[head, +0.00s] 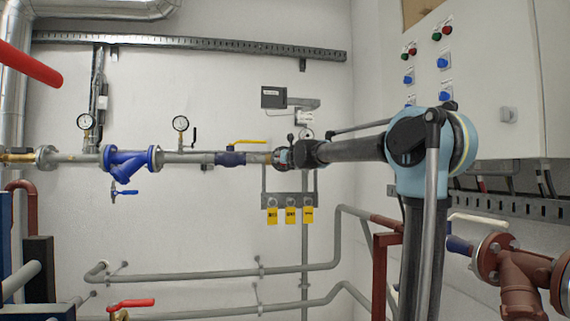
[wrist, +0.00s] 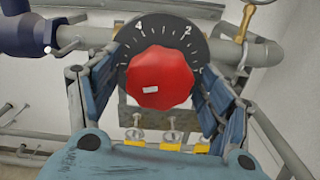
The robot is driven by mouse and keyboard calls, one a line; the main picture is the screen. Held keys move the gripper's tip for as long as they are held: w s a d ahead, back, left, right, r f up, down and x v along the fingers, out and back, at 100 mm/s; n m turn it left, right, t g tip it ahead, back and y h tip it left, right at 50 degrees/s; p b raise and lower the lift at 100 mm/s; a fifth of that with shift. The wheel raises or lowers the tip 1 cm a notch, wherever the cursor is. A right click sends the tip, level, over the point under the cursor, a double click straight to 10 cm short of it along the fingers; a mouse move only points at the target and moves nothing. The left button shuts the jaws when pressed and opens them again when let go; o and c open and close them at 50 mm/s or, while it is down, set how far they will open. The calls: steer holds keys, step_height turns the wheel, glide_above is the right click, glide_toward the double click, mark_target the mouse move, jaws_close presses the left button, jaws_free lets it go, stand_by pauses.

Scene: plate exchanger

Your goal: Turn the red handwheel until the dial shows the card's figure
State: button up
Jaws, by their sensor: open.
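The red handwheel (wrist: 160,78) is lobed, with a small white mark on its face, left of and below its centre. Behind it is a dark dial (wrist: 165,27) with white figures; a 4 and a 2 show at the top, and the wheel and fingers hide the rest. My gripper (wrist: 164,92) is open, with one blue-padded finger on each side of the wheel. I cannot tell whether the pads touch it. In the head view my gripper (head: 284,157) is at the pipe and hides the wheel. A small white card (head: 305,118) on the wall is too small to read.
Yellow tags (head: 290,215) hang from a grey bracket just below my gripper. A blue valve (head: 130,163) and a gauge (head: 180,124) stand left along the pipe. A grey control cabinet (head: 490,95) is at the right, with brown pipework (head: 520,270) below it.

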steer(key=shift+w, duration=0.15)
steer(key=shift+c, duration=0.3)
steer(key=c, duration=1)
steer(key=m, duration=0.5)
steer(key=shift+m, duration=0.3)
steer(key=m, duration=0.5)
steer(key=shift+m, duration=0.4)
